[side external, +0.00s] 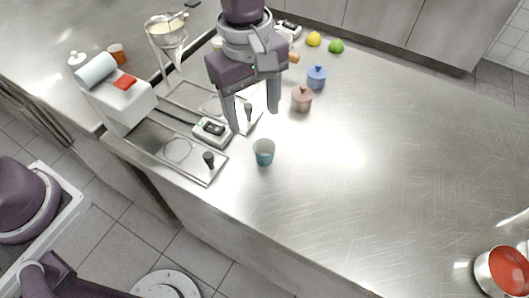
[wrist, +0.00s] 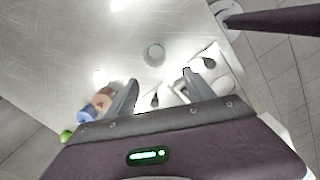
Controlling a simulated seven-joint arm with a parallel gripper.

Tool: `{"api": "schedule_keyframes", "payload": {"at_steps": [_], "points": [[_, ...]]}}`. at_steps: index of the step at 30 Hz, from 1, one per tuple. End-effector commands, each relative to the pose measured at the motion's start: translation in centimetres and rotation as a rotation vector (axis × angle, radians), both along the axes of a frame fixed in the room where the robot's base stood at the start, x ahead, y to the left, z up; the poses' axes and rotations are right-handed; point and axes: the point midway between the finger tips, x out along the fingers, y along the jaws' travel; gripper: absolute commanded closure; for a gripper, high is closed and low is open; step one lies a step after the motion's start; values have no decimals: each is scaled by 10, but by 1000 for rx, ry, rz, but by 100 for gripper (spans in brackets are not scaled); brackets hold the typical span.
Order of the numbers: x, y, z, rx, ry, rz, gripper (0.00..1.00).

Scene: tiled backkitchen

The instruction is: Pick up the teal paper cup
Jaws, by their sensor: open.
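The teal paper cup (side external: 264,152) stands upright on the steel counter, near its front edge in the side view. Its inside looks pale and its mouth faces up. In the wrist view the cup (wrist: 154,54) lies beyond the fingertips, roughly in line with the gap between them. My gripper (side external: 254,120) is open and empty, with its fingers pointing down, above and behind the cup in the side view. The open fingers also show in the wrist view (wrist: 160,78). Nothing is between the fingers, and they are apart from the cup.
A pink lidded pot (side external: 302,99) and a blue one (side external: 316,77) stand behind the cup. A small scale (side external: 212,131) and a metal tray (side external: 178,152) lie to its left. A red-lined bowl (side external: 507,270) sits at far right. The counter's middle is clear.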

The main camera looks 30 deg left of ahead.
Motion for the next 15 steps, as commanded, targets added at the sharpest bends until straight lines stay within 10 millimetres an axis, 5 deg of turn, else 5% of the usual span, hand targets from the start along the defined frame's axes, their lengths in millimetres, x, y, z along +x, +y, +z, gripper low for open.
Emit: {"api": "schedule_keyframes", "payload": {"at_steps": [3, 15], "points": [[1, -19, -27, 18, 28, 75, 38], [-3, -23, -91, 22, 33, 93, 38]]}}
